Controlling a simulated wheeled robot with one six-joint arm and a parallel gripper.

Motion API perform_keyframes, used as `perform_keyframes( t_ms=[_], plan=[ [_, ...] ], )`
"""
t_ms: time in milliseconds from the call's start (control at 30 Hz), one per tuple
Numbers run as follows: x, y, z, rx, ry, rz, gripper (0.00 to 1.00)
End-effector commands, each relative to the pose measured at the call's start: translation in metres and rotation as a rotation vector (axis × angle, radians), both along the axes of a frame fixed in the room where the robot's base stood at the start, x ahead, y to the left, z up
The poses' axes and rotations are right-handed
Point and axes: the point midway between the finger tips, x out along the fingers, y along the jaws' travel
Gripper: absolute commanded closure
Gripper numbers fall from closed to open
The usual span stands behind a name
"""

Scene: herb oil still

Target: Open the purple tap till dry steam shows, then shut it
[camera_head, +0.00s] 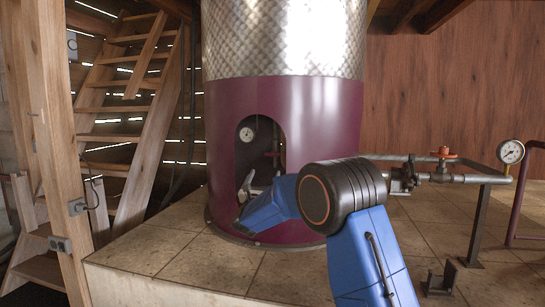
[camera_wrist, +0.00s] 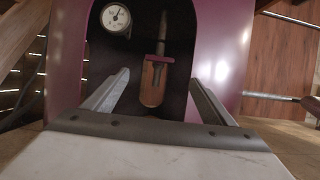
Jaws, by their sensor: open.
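The still's lower body (camera_head: 320,110) is a purple cylinder with a dark arched opening. My gripper (camera_head: 246,186) is at the opening's lower part in the head view. In the wrist view its two fingers (camera_wrist: 158,77) are spread, one on each side of the brown handle in the picture. Whether they reach its depth, I cannot tell. No steam is visible.
A round white gauge (camera_head: 247,134) sits inside the opening, upper left. At right, a horizontal pipe carries a valve with an orange-red handwheel (camera_head: 443,153) and another gauge (camera_head: 511,152). Wooden stairs (camera_head: 125,95) stand at left. The tiled platform (camera_head: 170,255) is clear at front left.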

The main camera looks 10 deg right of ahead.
Motion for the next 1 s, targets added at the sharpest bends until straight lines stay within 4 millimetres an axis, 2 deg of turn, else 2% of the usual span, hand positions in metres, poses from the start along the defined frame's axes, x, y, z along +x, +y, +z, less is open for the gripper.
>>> perform_keyframes(
  t_ms=[700,1000],
  plan=[
    [0.103,-0.045,0.046,-0.003,0.001,-0.001,0.22],
    [0.134,-0.058,0.060,-0.002,0.002,0.000,0.22]
  ],
)
